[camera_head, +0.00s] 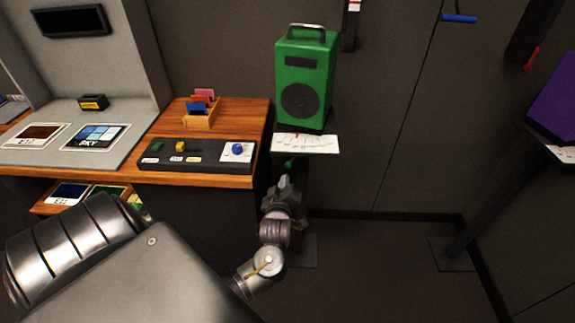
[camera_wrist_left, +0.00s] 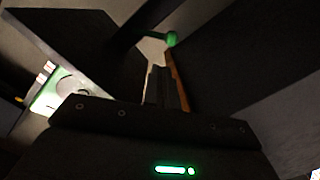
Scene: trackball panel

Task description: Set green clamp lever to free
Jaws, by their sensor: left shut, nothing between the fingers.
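The green clamp lever (camera_head: 290,163) shows as a small green piece on the stand just below the shelf under the green speaker. In the left wrist view its rounded green end (camera_wrist_left: 171,38) shows beyond my fingertips. My left gripper (camera_head: 284,181) is shut and empty, just below the lever in the head view. Its dark fingers (camera_wrist_left: 164,82) are together in the left wrist view. I cannot tell whether they touch the lever. The arm hides part of the stand. My right gripper is not in view.
The green speaker (camera_head: 305,82) stands on a shelf with a white marked label (camera_head: 306,143). Left of it is a wooden desk (camera_head: 230,112) with a black control panel (camera_head: 190,157) and blue trackball (camera_head: 238,149). A purple box (camera_head: 557,105) is at right. The floor between the stands is clear.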

